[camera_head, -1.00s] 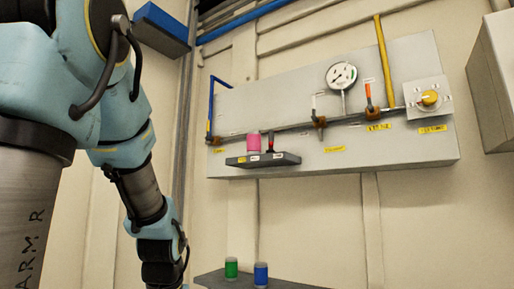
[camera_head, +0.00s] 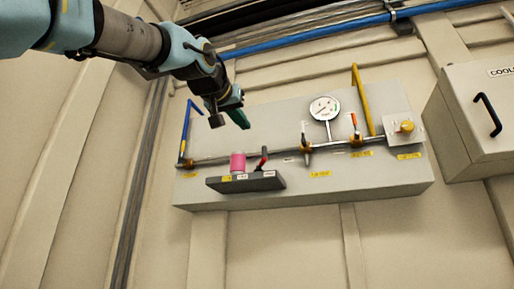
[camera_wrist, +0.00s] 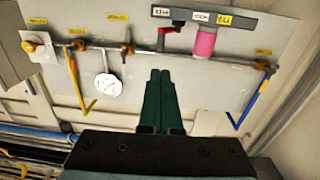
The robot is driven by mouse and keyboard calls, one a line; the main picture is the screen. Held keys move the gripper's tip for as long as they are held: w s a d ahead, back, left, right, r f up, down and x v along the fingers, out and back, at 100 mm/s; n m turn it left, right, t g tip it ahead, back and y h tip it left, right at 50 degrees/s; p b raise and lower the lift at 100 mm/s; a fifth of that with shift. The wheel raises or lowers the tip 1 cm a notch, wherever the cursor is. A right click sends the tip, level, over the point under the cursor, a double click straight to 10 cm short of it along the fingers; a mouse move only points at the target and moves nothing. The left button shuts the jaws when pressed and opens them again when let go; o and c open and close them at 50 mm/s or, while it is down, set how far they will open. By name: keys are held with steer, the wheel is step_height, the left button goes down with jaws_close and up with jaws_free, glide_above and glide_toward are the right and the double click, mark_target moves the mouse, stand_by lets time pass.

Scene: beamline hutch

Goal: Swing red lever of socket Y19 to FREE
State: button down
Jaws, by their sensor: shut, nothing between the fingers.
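A dark grey bracket (camera_head: 222,185) with small labels sticks out from the wall panel. A lever with a red part (camera_head: 263,158) stands at its right side, beside a pink cylinder (camera_head: 238,163). The wrist view is upside down; there the red lever (camera_wrist: 165,32) and pink cylinder (camera_wrist: 204,43) hang below the bracket. The label text is too small to read surely, so I cannot tell which is Y19. My gripper (camera_head: 244,124), with green fingers, is above the bracket, apart from the lever. Its fingers (camera_wrist: 160,72) are shut and empty.
A pipe with valves crosses the grey panel (camera_head: 300,190). A gauge (camera_head: 324,108), a blue pipe (camera_head: 186,130), a yellow pipe (camera_head: 362,98) and a yellow knob (camera_head: 407,126) stand out from it. A cabinet (camera_head: 485,125) is at the right.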

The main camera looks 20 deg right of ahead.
mark_target(266, 147)
steer(key=p+x, duration=1)
steer(key=x, duration=0.3)
steer(key=shift+p, duration=0.3)
steer(key=shift+w+d+f, duration=0.1)
steer(key=shift+d, duration=0.05)
steer(key=b, duration=0.1)
steer(key=d+b, duration=0.1)
steer(key=b, duration=0.1)
steer(key=shift+s+d+f, duration=0.25)
steer(key=shift+d+f, duration=0.05)
steer(key=shift+s+d+r+b, duration=0.2)
steer(key=shift+d+r+b, duration=0.2)
steer(key=shift+d, duration=0.15)
